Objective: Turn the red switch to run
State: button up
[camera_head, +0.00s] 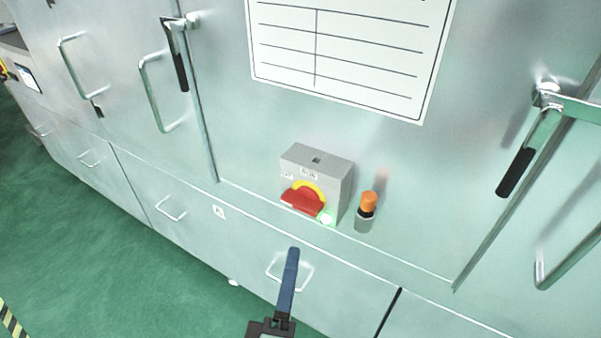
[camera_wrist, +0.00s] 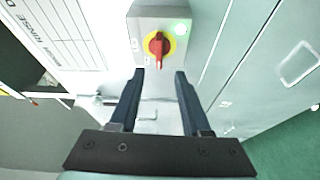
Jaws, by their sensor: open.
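The red switch (camera_head: 303,202) is a rotary handle on a yellow round plate, on the front of a grey box (camera_head: 335,185) fixed to the metal cabinet. It also shows in the wrist view (camera_wrist: 158,46), beyond my fingertips and between their lines. A small green light (camera_head: 327,218) glows beside the handle. Small labels sit by the plate, too small to read surely. My gripper (camera_wrist: 160,74) is open and empty, its two dark blue fingers apart and short of the handle. In the head view one finger (camera_head: 288,280) shows below the box, the other is hidden.
A white chart (camera_head: 345,50) is above. Green floor is at lower left.

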aim_at(301, 210)
jog(key=shift+n, duration=0.5)
jog(key=w+p, duration=0.1)
jog(key=w, duration=0.3)
jog(key=w+d+p, duration=0.1)
jog(key=w+p, duration=0.1)
jog(key=w, duration=0.2)
jog(key=w+p, duration=0.1)
jog(key=w, duration=0.3)
jog(key=shift+d+r, duration=0.15)
jog(key=shift+r, duration=0.15)
grip_shut()
